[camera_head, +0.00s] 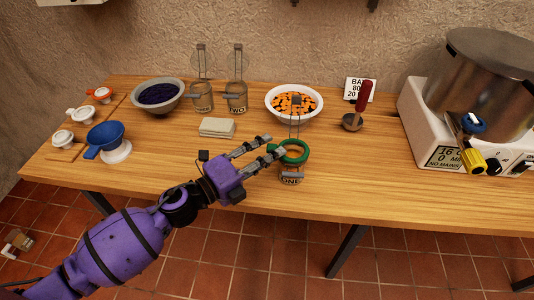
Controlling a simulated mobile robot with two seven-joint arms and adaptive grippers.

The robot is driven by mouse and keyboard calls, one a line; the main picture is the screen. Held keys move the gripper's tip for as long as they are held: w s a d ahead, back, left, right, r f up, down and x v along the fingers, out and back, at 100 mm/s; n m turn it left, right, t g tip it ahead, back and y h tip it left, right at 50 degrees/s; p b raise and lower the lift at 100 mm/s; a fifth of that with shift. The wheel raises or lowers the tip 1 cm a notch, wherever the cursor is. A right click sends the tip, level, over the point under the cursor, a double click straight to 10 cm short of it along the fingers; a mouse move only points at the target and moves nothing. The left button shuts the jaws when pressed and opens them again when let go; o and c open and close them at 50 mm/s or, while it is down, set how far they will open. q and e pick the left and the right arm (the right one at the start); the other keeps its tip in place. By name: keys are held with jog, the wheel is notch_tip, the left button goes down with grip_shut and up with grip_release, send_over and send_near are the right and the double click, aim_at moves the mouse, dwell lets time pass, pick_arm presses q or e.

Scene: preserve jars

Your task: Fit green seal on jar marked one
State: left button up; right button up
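The green seal (303,154) is a ring lying level at the mouth of a small glass jar (291,179) whose label reads ONE. I cannot tell whether it is fully seated on the rim. The jar stands upright near the table's front edge, with its wire and lid raised behind the seal. My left gripper (276,145) comes in from the left, its two fingers spread with a gap between them. Its fingertips are at the seal's left edge, where a small green tab shows; contact is unclear. My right gripper is not in view.
Two more jars (203,103) with raised lids stand at the back, beside a dark-filled bowl (181,100). A white bowl (271,110) of orange pieces, folded cloth (217,127), blue funnel (105,137), red-handled tool (365,97) and large cooker (489,90) surround. The table's right front (400,195) is clear.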

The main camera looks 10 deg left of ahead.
pick_arm(q)
jog(key=v, duration=1.2)
jog(key=shift+r, duration=0.1)
